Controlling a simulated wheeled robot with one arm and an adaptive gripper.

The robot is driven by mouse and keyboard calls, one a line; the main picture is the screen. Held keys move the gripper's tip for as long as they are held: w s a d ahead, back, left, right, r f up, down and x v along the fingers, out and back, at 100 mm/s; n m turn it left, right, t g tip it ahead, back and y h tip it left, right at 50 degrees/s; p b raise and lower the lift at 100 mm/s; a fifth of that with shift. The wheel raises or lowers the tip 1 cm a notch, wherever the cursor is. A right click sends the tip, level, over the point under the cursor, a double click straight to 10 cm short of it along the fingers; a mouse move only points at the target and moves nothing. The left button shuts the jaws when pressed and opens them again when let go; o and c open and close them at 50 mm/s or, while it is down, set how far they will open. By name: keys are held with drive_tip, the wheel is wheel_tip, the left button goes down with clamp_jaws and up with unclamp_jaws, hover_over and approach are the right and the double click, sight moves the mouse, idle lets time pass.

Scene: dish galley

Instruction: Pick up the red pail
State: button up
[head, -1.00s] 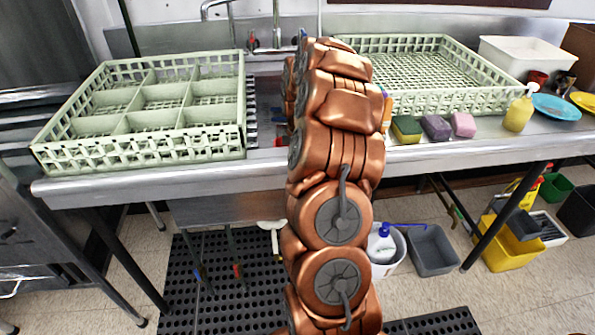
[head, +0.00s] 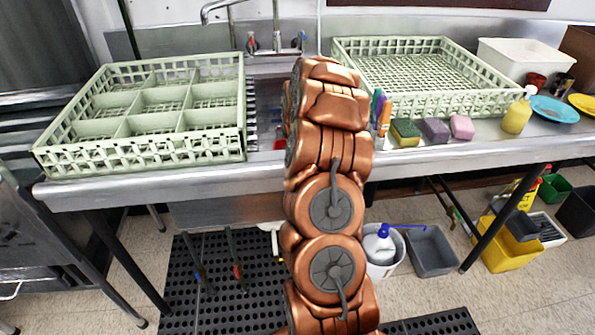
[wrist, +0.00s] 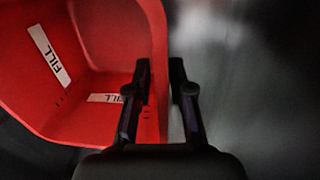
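The red pail (wrist: 95,55) fills the left of the wrist view. White labels reading FILL show on its inside. My gripper (wrist: 161,65) has one finger inside the pail and the other outside. Whether the pail's base rests on anything is hidden. In the head view my copper arm reaches over the sink area and hides my gripper. A small red patch shows left of the arm there; I cannot tell whether it is the pail.
A divided green rack (head: 140,150) stands left on the steel counter (head: 110,188), an open green rack (head: 455,104) right. A faucet (head: 275,42) rises behind. Bins stand on the floor.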

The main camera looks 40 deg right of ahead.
clamp_jaws()
